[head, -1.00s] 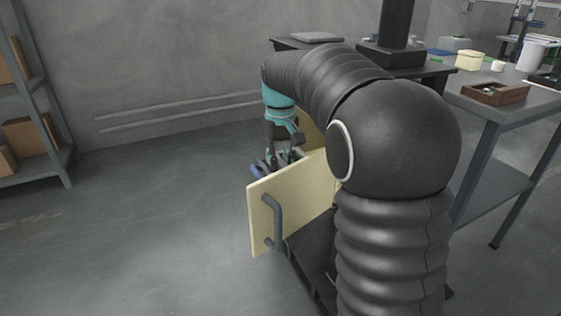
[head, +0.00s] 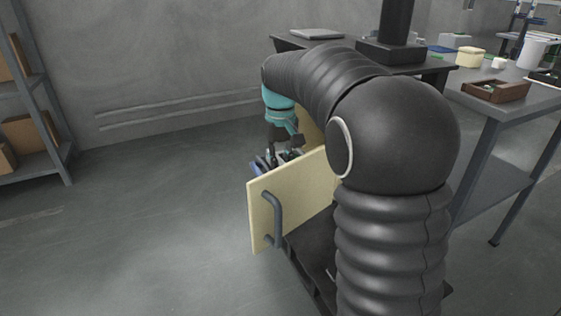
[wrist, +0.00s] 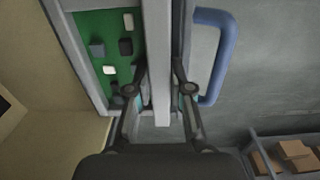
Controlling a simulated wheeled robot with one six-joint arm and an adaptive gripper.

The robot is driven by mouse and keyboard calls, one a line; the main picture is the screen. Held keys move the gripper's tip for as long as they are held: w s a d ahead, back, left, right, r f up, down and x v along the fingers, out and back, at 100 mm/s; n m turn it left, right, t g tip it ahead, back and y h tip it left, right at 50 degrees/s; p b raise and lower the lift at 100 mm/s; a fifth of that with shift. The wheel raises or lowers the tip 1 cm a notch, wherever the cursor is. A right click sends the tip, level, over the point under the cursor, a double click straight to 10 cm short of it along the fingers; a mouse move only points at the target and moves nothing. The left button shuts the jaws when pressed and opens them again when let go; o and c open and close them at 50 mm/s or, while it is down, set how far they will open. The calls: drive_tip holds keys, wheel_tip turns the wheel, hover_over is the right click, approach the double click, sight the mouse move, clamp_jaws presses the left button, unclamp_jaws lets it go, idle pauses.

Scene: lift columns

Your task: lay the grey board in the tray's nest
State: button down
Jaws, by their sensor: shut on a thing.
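In the wrist view my gripper (wrist: 158,90) is shut on a pale grey upright strip (wrist: 157,45), which looks like the grey board seen edge-on. One finger lies on each side of it. In the head view my gripper (head: 283,145) points down behind the cream panel (head: 300,185), its fingertips partly hidden. Left of the strip in the wrist view is a green panel (wrist: 122,20) with dark and white blocks in a grey frame. A blue handle (wrist: 217,65) is on the right. I cannot make out the tray's nest.
The cream panel has a grey handle (head: 275,215). A back table (head: 440,67) carries a flat grey thing (head: 317,33). A grey table (head: 535,92) on the right holds a brown box (head: 497,97). Shelves (head: 35,100) stand at left. The floor (head: 150,200) between is clear.

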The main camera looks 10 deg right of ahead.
drive_tip(key=shift+f, duration=0.2)
drive_tip(key=c, duration=1)
unclamp_jaws()
drive_tip(key=shift+o, duration=0.4)
drive_tip(key=o, duration=0.4)
drive_tip(key=shift+o, duration=0.2)
drive_tip(key=shift+r+p, duration=1.1)
drive_tip(key=shift+r+p, duration=2.25)
drive_tip(key=shift+r, duration=0.2)
